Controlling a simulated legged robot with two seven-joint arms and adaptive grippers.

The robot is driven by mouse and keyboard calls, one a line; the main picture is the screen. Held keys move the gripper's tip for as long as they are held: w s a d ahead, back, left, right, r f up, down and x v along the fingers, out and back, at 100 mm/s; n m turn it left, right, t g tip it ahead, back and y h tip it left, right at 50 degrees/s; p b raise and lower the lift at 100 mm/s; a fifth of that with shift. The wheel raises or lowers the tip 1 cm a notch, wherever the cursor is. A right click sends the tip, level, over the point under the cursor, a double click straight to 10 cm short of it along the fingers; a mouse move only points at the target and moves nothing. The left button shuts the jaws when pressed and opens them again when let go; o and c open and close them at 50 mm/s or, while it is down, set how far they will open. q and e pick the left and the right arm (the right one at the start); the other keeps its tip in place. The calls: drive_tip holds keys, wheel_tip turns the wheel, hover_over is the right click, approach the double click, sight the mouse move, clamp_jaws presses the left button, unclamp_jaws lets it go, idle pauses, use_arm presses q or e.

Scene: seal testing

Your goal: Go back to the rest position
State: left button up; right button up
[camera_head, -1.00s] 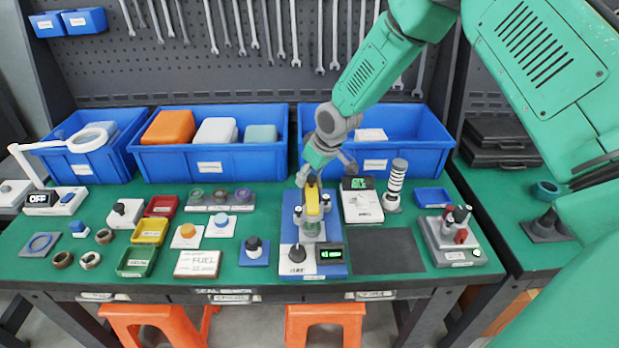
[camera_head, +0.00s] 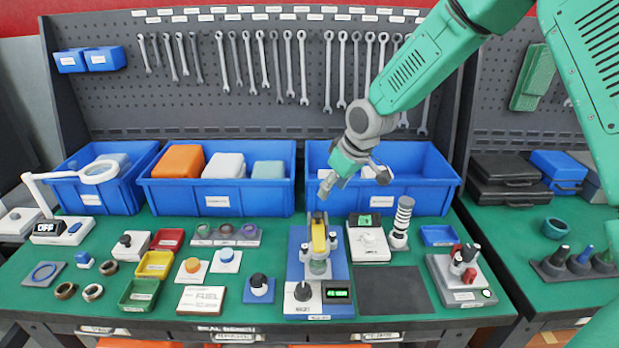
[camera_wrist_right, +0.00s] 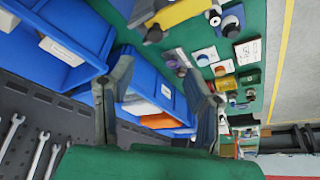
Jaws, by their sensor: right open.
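My right gripper (camera_head: 355,181) is open and empty in the head view. It hangs in the air in front of the right blue bin, above and a little right of the yellow-topped test press (camera_head: 319,240). In the right wrist view its two fingers (camera_wrist_right: 160,92) are spread wide with nothing between them; the blue bins show behind them. My left gripper is in neither view.
The green bench (camera_head: 270,308) holds blue bins (camera_head: 218,197) along the back, small coloured trays (camera_head: 155,264), a ring lamp (camera_head: 100,172), a striped post (camera_head: 402,220) and a grey fixture (camera_head: 462,275). A dark mat (camera_head: 392,292) is bare. Wrenches hang on the pegboard (camera_head: 250,110) behind.

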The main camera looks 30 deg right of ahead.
drive_tip(key=s+a+f+m+g, duration=0.1)
drive_tip(key=s+a+f, duration=0.3)
drive_tip(key=s+f, duration=0.5)
drive_tip(key=s+a+f+m+g, duration=0.1)
drive_tip(key=s+a+f, duration=0.3)
drive_tip(key=s+f, duration=0.5)
drive_tip(key=s+f+m+g+h, duration=0.1)
drive_tip(key=s+f, duration=0.2)
drive_tip(key=s, duration=0.7)
drive_tip(key=s+f+g, duration=0.1)
drive_tip(key=s+f, duration=0.2)
drive_tip(key=s, duration=0.7)
use_arm(q)
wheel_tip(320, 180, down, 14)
drive_tip(key=b, duration=1.4)
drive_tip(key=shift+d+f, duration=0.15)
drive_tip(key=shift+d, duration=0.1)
use_arm(e)
drive_tip(key=w+a+f, duration=0.1)
drive_tip(key=f, duration=0.5)
drive_tip(key=w+a+f, duration=0.1)
drive_tip(key=w+f, duration=0.1)
drive_tip(key=f, duration=0.5)
drive_tip(key=shift+w+a+f+n, duration=0.15)
drive_tip(key=shift+w+f+n, duration=0.15)
drive_tip(key=shift+n, duration=0.1)
